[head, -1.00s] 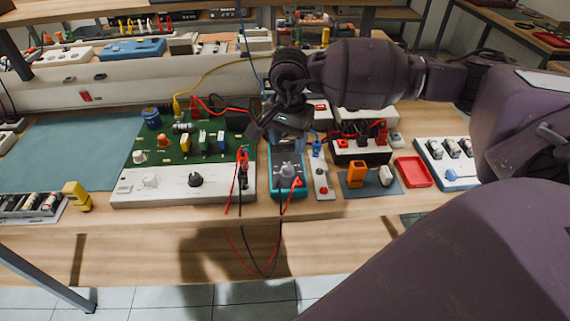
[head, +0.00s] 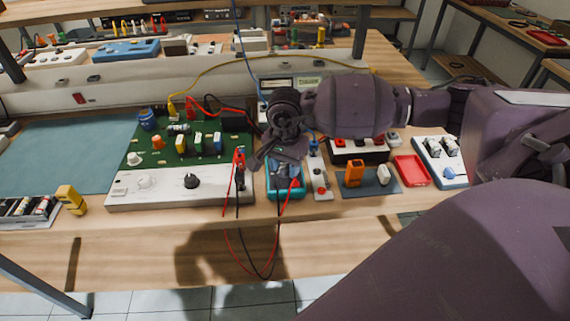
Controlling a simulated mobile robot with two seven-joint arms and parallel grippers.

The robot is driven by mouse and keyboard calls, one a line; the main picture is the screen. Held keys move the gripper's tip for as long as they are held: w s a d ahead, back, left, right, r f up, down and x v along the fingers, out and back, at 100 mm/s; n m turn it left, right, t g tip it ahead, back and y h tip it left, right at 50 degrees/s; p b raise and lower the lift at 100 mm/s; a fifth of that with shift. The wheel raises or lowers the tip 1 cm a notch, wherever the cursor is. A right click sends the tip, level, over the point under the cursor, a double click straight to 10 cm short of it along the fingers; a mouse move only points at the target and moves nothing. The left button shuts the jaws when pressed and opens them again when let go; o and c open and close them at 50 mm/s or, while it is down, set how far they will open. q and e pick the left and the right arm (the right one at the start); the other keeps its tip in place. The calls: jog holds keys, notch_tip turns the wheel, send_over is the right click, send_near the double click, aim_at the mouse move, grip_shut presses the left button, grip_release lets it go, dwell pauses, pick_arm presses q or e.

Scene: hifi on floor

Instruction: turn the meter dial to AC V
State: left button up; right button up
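The teal meter (head: 286,190) lies on the bench near its front edge, right of the green circuit board. My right gripper (head: 284,168) points down over the meter, with its fingers at the dial. The gripper hides the dial, the upper part of the meter and any range markings. I cannot tell whether the fingers touch the dial or how far apart they are. Red and black leads (head: 262,270) run from the meter, hang over the bench edge and loop up to the board. My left gripper is not in view.
The green circuit board (head: 165,158) with its white front panel stands left of the meter. Close on the right is a narrow white switch strip (head: 319,180). Further right are an orange block (head: 354,172) on a dark mat and a red tray (head: 411,170).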

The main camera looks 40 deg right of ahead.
jog(key=c, duration=0.7)
